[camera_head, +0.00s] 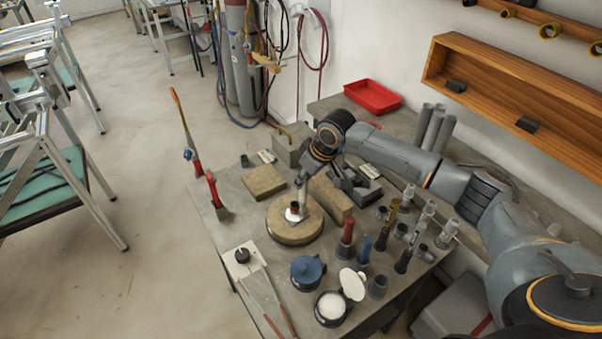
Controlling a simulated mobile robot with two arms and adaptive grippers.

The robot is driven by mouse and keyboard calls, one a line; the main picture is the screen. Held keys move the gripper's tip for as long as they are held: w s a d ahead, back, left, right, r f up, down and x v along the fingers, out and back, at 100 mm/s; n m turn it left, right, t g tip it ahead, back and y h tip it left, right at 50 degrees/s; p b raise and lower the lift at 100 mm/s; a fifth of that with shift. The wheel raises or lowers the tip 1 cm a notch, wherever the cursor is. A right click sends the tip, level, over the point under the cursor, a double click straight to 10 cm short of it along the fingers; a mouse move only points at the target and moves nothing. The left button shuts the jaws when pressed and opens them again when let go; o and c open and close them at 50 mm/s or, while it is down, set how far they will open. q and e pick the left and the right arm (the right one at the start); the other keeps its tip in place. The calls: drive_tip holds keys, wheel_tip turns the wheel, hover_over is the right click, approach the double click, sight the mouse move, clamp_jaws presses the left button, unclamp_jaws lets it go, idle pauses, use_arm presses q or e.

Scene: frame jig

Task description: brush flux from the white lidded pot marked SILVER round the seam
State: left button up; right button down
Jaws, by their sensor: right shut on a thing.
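The pot with the white lid (352,284) stands at the front of the bench. Its lid is tipped open and pale paste (331,306) shows inside; I cannot read its marking. A round tan block (283,231) lies mid-bench, with a small dark red and white workpiece (294,213) on it. My right gripper (301,199) points down just above this piece. It is shut on a slim thing that looks like the brush, mostly hidden; I cannot tell whether its tip touches the seam. My left gripper is not in view.
A pot with a blue lid (307,269) stands beside the white-lidded one. Upright tools with red (347,232) and blue (365,247) handles crowd the right side. Torches (212,190) stand at the left edge. A tan brick (264,182) lies behind the round block.

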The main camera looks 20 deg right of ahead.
drive_tip(key=shift+s+d+p, duration=0.2)
drive_tip(key=shift+s+p, duration=0.3)
drive_tip(key=shift+s, duration=0.45)
drive_tip(key=shift+w+a+r+p, duration=0.1)
drive_tip(key=shift+w+a+p, duration=0.1)
drive_tip(key=shift+w+p, duration=0.8)
drive_tip(key=shift+s+d+p, duration=0.2)
drive_tip(key=shift+s+p, duration=0.55)
drive_tip(key=shift+s, duration=0.2)
